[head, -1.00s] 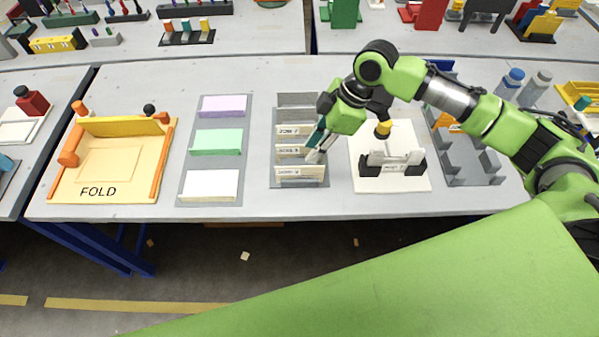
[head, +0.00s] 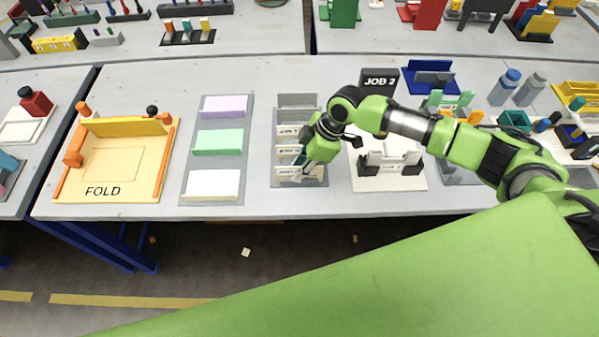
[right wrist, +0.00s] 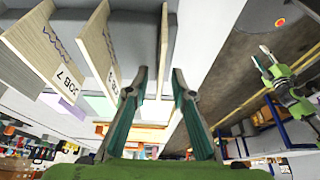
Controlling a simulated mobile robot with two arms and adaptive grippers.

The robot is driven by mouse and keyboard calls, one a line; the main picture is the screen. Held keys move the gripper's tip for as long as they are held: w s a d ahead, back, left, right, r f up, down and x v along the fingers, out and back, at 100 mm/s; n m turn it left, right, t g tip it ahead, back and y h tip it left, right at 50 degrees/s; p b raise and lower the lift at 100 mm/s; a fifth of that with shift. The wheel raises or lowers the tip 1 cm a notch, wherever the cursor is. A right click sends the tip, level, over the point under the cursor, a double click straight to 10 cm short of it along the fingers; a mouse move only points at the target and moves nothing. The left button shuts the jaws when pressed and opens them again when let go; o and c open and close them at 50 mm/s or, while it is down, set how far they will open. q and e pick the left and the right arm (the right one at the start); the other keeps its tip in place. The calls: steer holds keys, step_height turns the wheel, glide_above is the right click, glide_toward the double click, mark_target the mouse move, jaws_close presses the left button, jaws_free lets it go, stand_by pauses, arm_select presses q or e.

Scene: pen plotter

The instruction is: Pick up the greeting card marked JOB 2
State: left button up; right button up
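Several upright cards stand in a grey rack (head: 297,101) on the bench in the head view; their labels are too small to read there. My right gripper (head: 301,164) is low over the front of the rack and hides part of it. In the right wrist view its teal fingers (right wrist: 157,85) are open, with a thin card (right wrist: 164,50) edge-on between them; its label is not visible. To the left, one card (right wrist: 42,55) seems to read JOB 7, and the label of another card (right wrist: 100,50) is only partly legible. My left gripper (right wrist: 262,54) is small at the right, its fingers apart.
A black sign reading JOB 2 (head: 379,82) stands behind the white plotter bed (head: 400,181), right of the rack. A grey tray (head: 245,140) of coloured stacks and a FOLD board (head: 103,192) lie left. The bench's front edge is close to the rack.

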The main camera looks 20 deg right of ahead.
steer(key=shift+f, duration=0.25)
stand_by(0.5)
jaws_close()
